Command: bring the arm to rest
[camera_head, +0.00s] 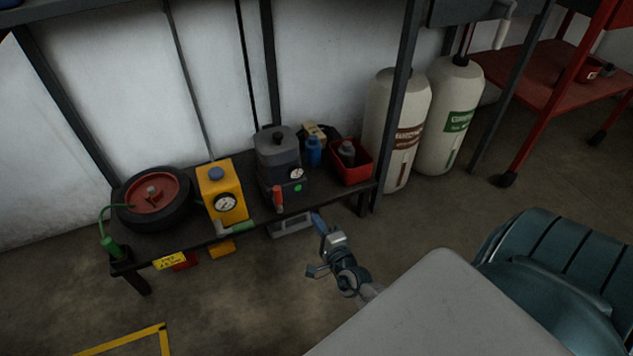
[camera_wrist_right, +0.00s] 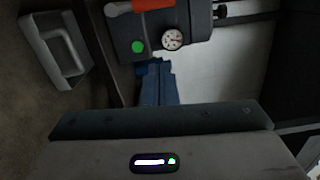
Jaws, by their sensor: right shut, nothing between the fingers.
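My right gripper (camera_head: 318,222) is in the head view, in front of the low dark bench and below its front edge. Its blue fingers are shut with nothing between them. In the right wrist view the shut blue fingers (camera_wrist_right: 157,82) point toward the dark grey machine (camera_wrist_right: 160,32) with a gauge, a green dot and a red handle. The same grey machine (camera_head: 281,162) stands on the bench in the head view. I cannot tell whether the gripper touches the bench. My left gripper is in neither view.
The low bench (camera_head: 245,232) also holds a tyre with a red hub (camera_head: 153,193), a yellow gauge unit (camera_head: 222,192) and a red bin (camera_head: 351,174). Two white cylinders (camera_head: 398,130) stand right of it. A red cart (camera_head: 540,75) is far right. Floor in front is mostly free.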

